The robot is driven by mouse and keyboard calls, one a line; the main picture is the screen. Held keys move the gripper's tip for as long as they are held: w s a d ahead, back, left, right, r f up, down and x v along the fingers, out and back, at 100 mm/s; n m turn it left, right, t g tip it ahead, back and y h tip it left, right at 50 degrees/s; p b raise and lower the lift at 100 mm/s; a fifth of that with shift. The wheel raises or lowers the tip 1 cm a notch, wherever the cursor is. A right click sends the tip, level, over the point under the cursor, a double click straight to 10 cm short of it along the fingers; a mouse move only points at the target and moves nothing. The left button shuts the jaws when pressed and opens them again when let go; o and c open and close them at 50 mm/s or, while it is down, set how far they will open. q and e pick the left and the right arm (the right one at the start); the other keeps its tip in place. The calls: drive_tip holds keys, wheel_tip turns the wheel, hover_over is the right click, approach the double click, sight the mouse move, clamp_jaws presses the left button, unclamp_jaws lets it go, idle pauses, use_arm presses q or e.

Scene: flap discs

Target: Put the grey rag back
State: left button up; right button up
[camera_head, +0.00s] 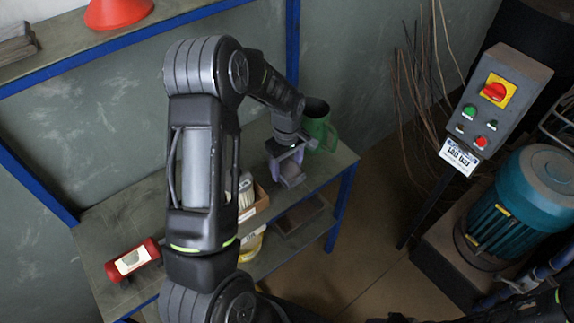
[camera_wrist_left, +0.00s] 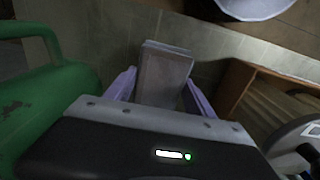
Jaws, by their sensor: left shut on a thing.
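The grey rag (camera_head: 292,175) looks like a folded flat block and is held at the right end of the workbench (camera_head: 335,165). In the left wrist view the rag (camera_wrist_left: 163,72) sticks out between two lilac fingers. My left gripper (camera_head: 286,160) is shut on it, beside the green jug. Whether the rag touches the bench top cannot be told. My right gripper is not in view.
A green jug (camera_head: 318,125) stands close by; it also shows in the left wrist view (camera_wrist_left: 50,95). A cardboard box (camera_head: 258,203) is partly behind my arm. An orange funnel (camera_head: 117,10) and grey stack (camera_head: 16,43) sit on the upper shelf.

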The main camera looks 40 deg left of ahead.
sight(287, 167)
use_arm(q)
drive_tip(key=shift+f, duration=0.2)
drive_tip(key=o, duration=1.5)
drive_tip(key=shift+c, duration=0.2)
drive_tip(key=shift+r, duration=0.25)
drive_tip(key=shift+w+r, duration=0.1)
drive_tip(key=shift+r, duration=0.15)
wheel_tip(287, 167, up, 11)
drive_tip(key=b, duration=0.1)
drive_tip(key=shift+r+b, duration=0.2)
drive_tip(key=shift+b, duration=0.15)
